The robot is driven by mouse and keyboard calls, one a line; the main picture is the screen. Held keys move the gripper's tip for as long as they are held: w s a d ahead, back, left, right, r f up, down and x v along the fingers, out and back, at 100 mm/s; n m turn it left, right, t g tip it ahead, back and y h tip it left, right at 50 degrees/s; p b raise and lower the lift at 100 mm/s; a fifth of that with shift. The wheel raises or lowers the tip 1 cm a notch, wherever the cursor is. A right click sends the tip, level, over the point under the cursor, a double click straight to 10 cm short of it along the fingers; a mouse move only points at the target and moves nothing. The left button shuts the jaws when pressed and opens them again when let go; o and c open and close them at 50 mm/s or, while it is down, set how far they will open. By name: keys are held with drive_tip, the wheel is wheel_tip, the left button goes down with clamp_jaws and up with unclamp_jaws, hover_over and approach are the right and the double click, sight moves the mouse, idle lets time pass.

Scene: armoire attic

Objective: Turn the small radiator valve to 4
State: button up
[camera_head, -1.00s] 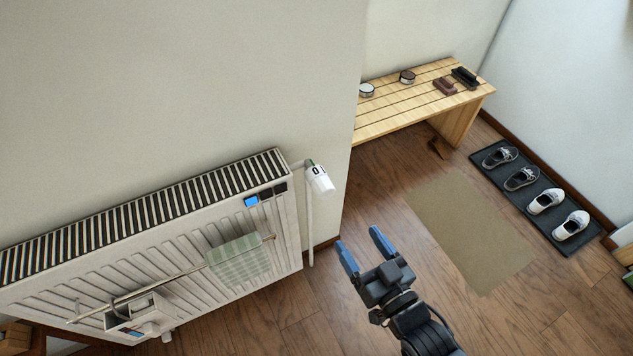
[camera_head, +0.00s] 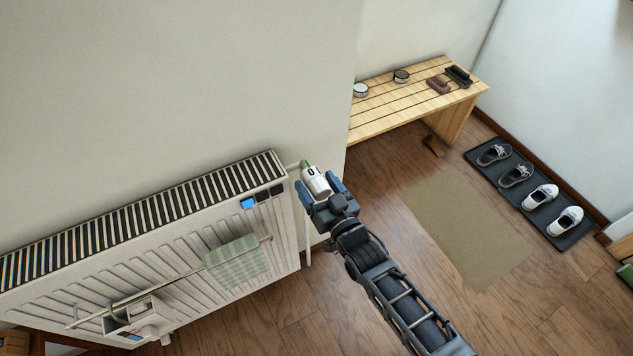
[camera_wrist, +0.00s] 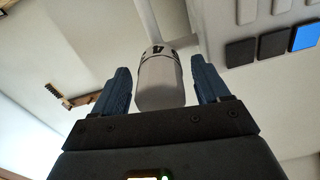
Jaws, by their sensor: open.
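The small radiator valve (camera_head: 316,182) is a white cylinder with dark markings, on a pipe at the right end of the white radiator (camera_head: 190,250). A "0" mark faces up in the head view. In the wrist view the valve (camera_wrist: 160,82) stands between the two blue fingers, with dark marks near its far end; I cannot read them surely. My gripper (camera_head: 319,184) is open, with one finger on each side of the valve. In the wrist view a gap shows between each finger of the gripper (camera_wrist: 158,88) and the valve.
A green checked cloth (camera_head: 238,258) hangs on a rail across the radiator. Blue and dark buttons (camera_head: 262,197) sit at its top right corner. A wooden bench (camera_head: 425,97) with small items, a mat (camera_head: 468,228) and a shoe tray (camera_head: 500,172) lie to the right.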

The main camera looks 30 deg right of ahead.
drive_tip(key=shift+w, duration=0.35)
drive_tip(key=shift+c, duration=0.3)
drive_tip(key=c, duration=1)
drive_tip(key=shift+f+n+b, duration=0.15)
drive_tip(key=shift+n+b, duration=0.3)
drive_tip(key=shift+n, duration=0.05)
drive_tip(key=shift+n+b, duration=0.4)
drive_tip(key=shift+n, duration=0.5)
drive_tip(key=o, duration=1.1)
drive_tip(key=shift+c, duration=0.2)
drive_tip(key=shift+s, duration=0.15)
